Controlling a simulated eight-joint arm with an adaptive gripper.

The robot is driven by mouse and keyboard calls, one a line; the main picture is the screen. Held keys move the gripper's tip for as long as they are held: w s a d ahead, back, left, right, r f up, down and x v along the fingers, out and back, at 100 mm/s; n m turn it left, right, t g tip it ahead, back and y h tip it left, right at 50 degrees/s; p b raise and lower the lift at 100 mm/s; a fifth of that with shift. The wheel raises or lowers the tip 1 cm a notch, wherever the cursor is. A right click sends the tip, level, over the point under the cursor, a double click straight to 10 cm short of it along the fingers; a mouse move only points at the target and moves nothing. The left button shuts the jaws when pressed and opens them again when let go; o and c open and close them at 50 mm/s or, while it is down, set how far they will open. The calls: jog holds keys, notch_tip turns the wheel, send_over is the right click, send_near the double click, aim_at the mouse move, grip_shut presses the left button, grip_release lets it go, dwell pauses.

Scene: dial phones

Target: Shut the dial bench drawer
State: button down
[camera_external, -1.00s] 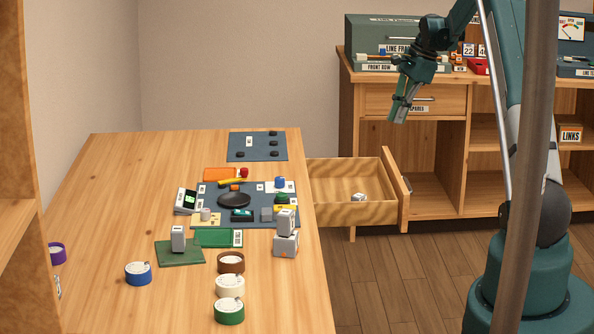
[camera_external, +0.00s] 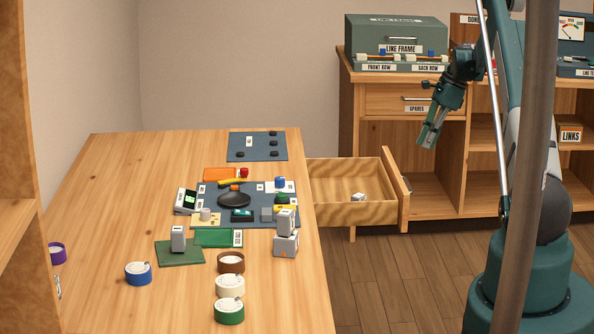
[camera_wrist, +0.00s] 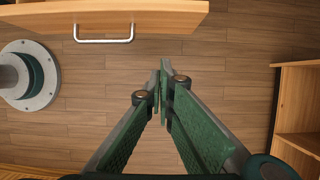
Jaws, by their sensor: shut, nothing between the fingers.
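The bench drawer (camera_external: 350,213) is pulled out from the right side of the wooden bench (camera_external: 110,230). A small grey-white item (camera_external: 358,197) lies inside it. The drawer front also shows in the wrist view (camera_wrist: 160,14) along the top, with its metal handle (camera_wrist: 104,40). My gripper (camera_external: 428,140) hangs in the air to the right of the drawer front and above it, apart from it. In the wrist view my gripper's fingers (camera_wrist: 162,72) are together with nothing between them, pointing towards the drawer front side, over the floor.
The wooden cabinet (camera_external: 372,190) stands behind, with a closed drawer labelled SPARES (camera_external: 415,99) and open shelves. A teal case (camera_external: 395,32) sits on top. The floor (camera_external: 410,275) right of the drawer is clear.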

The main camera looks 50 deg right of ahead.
aim_at(310, 169)
jog(key=shift+f, duration=0.1)
jog(key=w+a+f+b, duration=0.3)
jog(key=w+a+f, duration=0.2)
jog(key=f, duration=0.4)
jog(key=shift+w+a, duration=0.25)
dwell(0.3)
dwell(0.4)
jog(key=w+a, duration=2.1)
jog(key=shift+a, duration=0.15)
